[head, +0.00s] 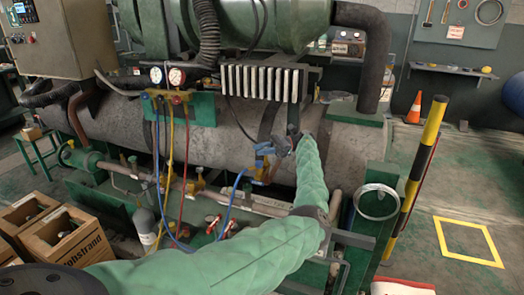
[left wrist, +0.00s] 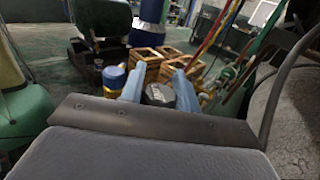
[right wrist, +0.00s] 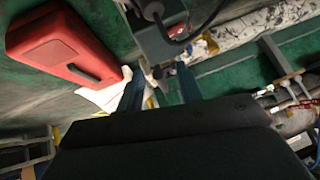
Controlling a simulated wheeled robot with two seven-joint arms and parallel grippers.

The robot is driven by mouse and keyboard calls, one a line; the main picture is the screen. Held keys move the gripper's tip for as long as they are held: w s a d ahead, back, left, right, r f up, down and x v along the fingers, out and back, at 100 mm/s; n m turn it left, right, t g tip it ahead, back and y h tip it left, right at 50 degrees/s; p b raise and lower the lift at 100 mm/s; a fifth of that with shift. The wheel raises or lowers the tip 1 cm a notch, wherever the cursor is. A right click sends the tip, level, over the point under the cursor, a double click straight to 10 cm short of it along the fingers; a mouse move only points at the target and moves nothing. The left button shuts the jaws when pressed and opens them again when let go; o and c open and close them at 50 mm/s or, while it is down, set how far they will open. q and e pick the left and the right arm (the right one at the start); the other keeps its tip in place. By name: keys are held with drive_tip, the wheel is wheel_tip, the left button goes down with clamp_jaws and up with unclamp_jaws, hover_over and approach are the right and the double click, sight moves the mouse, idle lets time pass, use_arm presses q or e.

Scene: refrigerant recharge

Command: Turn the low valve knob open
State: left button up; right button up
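The gauge manifold hangs on the front of the machine in the head view, with two round gauges (head: 166,77). A small blue knob (head: 145,96) sits at its left end, and I take it as the low valve knob. A red knob (head: 176,99) is to its right. My left gripper (head: 264,156) is right of the manifold, in front of the grey tank, well apart from the knob. Its blue fingers are spread in the left wrist view (left wrist: 158,90), with nothing visibly gripped. My right gripper (right wrist: 160,88) shows only in the right wrist view, open and empty.
Yellow, red and blue hoses (head: 182,165) hang below the manifold. Wooden crates (head: 62,236) stand at lower left. A grey cylinder (head: 145,222) stands near them. A striped post (head: 424,155) rises at right. A red case (right wrist: 62,45) shows in the right wrist view.

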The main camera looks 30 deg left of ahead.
use_arm(q)
drive_tip(key=o, duration=0.3)
drive_tip(key=shift+o, duration=0.2)
drive_tip(key=shift+r, duration=0.1)
drive_tip(key=shift+r, duration=0.3)
drive_tip(key=r, duration=0.3)
drive_tip(key=shift+d+r, duration=0.3)
drive_tip(key=shift+d, duration=0.1)
drive_tip(key=d+r+b, duration=0.1)
drive_tip(key=d+r, duration=0.5)
drive_tip(key=d, duration=0.5)
drive_tip(key=shift+w+r, duration=0.15)
drive_tip(key=shift+r, duration=0.15)
